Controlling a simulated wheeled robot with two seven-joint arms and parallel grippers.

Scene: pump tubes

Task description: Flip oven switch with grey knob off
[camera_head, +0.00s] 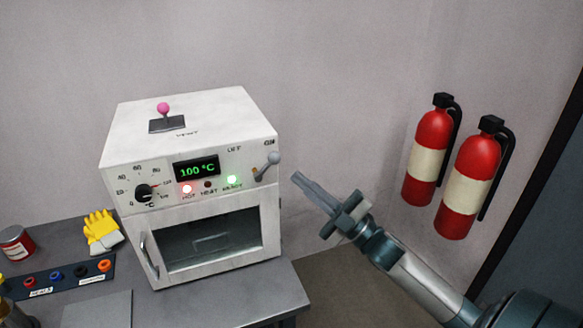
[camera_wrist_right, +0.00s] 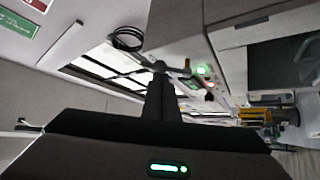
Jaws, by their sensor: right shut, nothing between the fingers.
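The white oven (camera_head: 190,120) stands on a grey bench in the head view. Its switch is a short lever with a grey knob (camera_head: 274,158) at the right end of the front panel. The lever tilts up and right, toward the ON label; the OFF label is to its left. My right gripper (camera_head: 296,177) is shut and empty, just right of the grey knob with a visible gap in the head view. In the right wrist view, its fingers (camera_wrist_right: 160,90) point toward the panel lights; contact there cannot be told.
A pink-knobbed lever (camera_head: 163,108) stands on the oven top. The display reads 100 °C, with red and green lamps lit. Yellow gloves (camera_head: 102,229) and a red can (camera_head: 16,243) are at left. Two fire extinguishers (camera_head: 432,150) hang on the right wall.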

